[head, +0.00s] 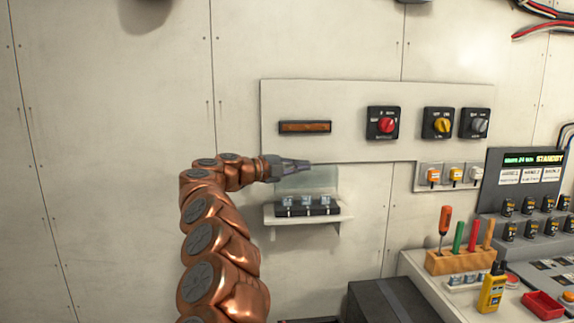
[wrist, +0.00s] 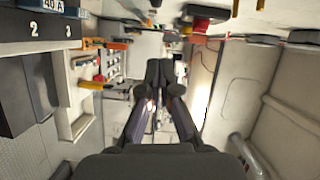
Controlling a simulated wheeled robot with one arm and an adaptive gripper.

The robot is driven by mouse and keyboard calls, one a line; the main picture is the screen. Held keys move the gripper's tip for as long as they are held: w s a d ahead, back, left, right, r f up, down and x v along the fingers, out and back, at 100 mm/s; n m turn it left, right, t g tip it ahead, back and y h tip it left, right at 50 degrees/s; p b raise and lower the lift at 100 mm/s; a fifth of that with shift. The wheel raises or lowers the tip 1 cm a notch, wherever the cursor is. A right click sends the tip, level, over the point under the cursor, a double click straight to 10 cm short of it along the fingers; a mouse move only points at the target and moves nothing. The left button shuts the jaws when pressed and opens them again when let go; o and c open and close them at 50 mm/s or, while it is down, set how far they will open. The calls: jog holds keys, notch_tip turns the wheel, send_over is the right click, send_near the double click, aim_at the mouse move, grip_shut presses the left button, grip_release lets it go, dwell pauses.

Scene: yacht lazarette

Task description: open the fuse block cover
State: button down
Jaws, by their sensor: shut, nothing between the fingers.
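The fuse block (head: 307,210) is a dark base with several clear-and-blue fuses, sitting on a small white wall shelf. A see-through cover (head: 322,181) stands roughly upright behind the fuses, and the fuse tops are exposed in front of it. My gripper (head: 309,163) is shut and empty, pointing right at the height of the cover's top edge. Whether it touches the cover I cannot tell. In the wrist view my gripper's fingers (wrist: 160,68) are together with nothing between them. A dark block marked 2 and 3 (wrist: 38,47) shows at that view's upper left.
Above is a white panel (head: 350,98) with red, yellow and grey knobs. Orange-and-white switches (head: 452,175) are to the right. At lower right, a bench holds a wooden tool rack (head: 460,262), a yellow bottle (head: 492,290) and a red tray (head: 543,304). The wall left of my arm is clear.

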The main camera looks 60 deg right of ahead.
jog(key=shift+w+d+f+p, duration=0.1)
jog(key=shift+w+d+p, duration=0.15)
jog(key=shift+d+p, duration=0.4)
jog(key=shift+w+d+f+p, duration=0.1)
jog(key=shift+w+d+p, duration=0.25)
jog(key=shift+d, duration=0.5)
jog(key=shift+w+d+f+p, duration=0.1)
jog(key=shift+w+d+p, duration=0.05)
jog(key=shift+d+p, duration=0.5)
jog(key=shift+w+d, duration=0.1)
jog(key=shift+r, duration=0.1)
